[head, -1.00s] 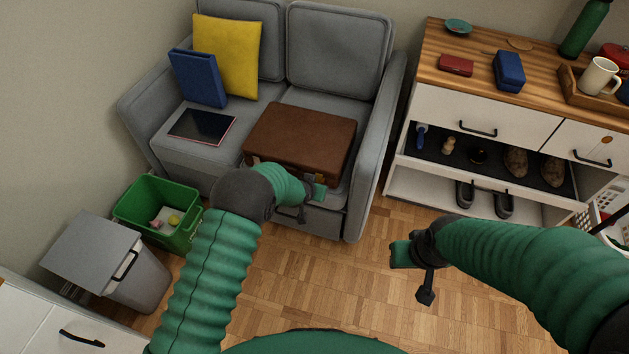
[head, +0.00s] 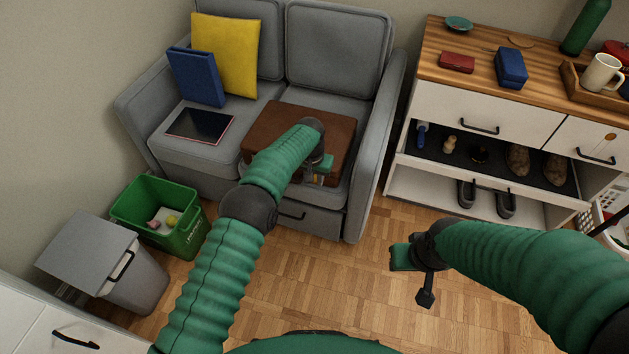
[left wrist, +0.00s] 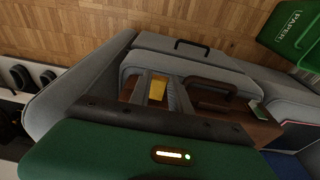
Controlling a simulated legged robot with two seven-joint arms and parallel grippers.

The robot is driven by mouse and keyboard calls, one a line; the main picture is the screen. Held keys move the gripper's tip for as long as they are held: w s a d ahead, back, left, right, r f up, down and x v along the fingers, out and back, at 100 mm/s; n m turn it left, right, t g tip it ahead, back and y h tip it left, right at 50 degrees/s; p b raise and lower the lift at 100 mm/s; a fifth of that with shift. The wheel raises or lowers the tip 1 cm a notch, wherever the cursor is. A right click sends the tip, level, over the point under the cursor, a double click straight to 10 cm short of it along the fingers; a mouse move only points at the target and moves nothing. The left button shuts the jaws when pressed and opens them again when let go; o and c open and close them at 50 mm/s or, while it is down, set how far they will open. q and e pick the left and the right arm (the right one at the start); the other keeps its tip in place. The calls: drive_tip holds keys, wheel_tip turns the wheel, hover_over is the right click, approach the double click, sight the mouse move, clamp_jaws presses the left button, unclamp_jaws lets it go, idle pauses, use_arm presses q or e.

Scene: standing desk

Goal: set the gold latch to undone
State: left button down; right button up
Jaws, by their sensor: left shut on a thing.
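The brown case (head: 268,125) lies flat on the grey sofa seat. Its front side and dark handle (left wrist: 212,84) show in the left wrist view. The gold latch (left wrist: 157,88) shows there between the two grey fingers of my left gripper (left wrist: 156,94). In the head view my left gripper (head: 318,178) is at the case's front right and hides much of that side. It is shut on the gold latch, whose exact position is hard to make out.
The sofa's right armrest (head: 375,135) rises close to the case. A dark tablet (head: 200,125), a blue binder (head: 196,78) and a yellow cushion (head: 228,50) are to its left. A green bin (head: 185,235) stands on the floor. Open floor lies before the sofa.

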use_arm(q)
drive_tip(key=shift+w, duration=0.1)
idle(0.3)
drive_tip(key=c, duration=1.5)
unclamp_jaws()
drive_tip(key=shift+c, duration=0.2)
drive_tip(key=o, duration=0.3)
drive_tip(key=shift+o, duration=0.2)
wheel_tip(320, 180, up, 16)
drive_tip(key=s+p, duration=0.2)
drive_tip(key=p, duration=0.3)
drive_tip(key=shift+s+a+r, duration=0.25)
drive_tip(key=shift+a, duration=0.1)
